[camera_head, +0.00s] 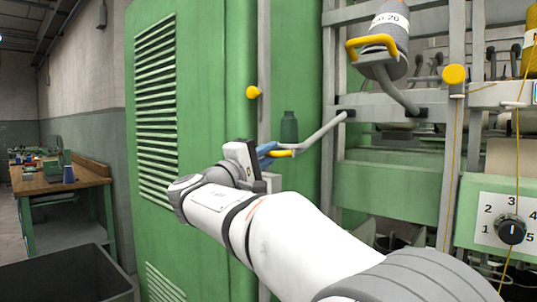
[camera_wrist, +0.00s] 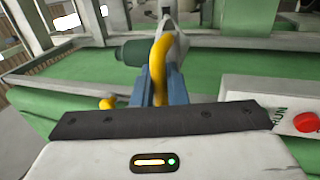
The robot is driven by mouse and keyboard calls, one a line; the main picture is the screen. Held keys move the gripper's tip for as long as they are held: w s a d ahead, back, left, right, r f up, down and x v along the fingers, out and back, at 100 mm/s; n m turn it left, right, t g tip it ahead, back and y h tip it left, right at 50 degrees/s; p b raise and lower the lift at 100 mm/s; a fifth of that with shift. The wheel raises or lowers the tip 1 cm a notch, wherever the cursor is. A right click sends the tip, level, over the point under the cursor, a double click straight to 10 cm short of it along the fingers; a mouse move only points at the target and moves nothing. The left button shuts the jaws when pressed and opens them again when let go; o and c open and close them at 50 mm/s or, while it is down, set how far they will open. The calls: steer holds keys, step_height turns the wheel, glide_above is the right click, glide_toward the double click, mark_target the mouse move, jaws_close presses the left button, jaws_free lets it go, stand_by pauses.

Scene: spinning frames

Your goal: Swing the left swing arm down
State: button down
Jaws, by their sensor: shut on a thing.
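The left swing arm (camera_head: 322,132) is a grey bent rod that runs from a dark pivot on the frame down and left to a yellow handle (camera_head: 281,153). My gripper (camera_head: 267,150) has blue fingers shut on this yellow handle. In the wrist view the yellow handle (camera_wrist: 160,52) stands between the blue fingers (camera_wrist: 153,88), with the grey rod beyond it. A second swing arm (camera_head: 397,92) to the right is raised, with a yellow handle and a grey bobbin marked 20.
A green cabinet (camera_head: 215,60) stands close behind my gripper. A dark green bobbin (camera_head: 289,128) is just above the handle. Yellow knobs (camera_head: 454,74) sit on the frame posts. A numbered dial (camera_head: 511,229) is at right. A workbench (camera_head: 60,182) and dark bin (camera_head: 70,272) are at left.

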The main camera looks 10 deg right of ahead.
steer(key=c, duration=1.8)
jaws_free()
steer(key=v, duration=0.7)
steer(key=shift+s+a+f, duration=0.1)
steer(key=shift+s+a, duration=0.15)
steer(key=shift+a, duration=0.05)
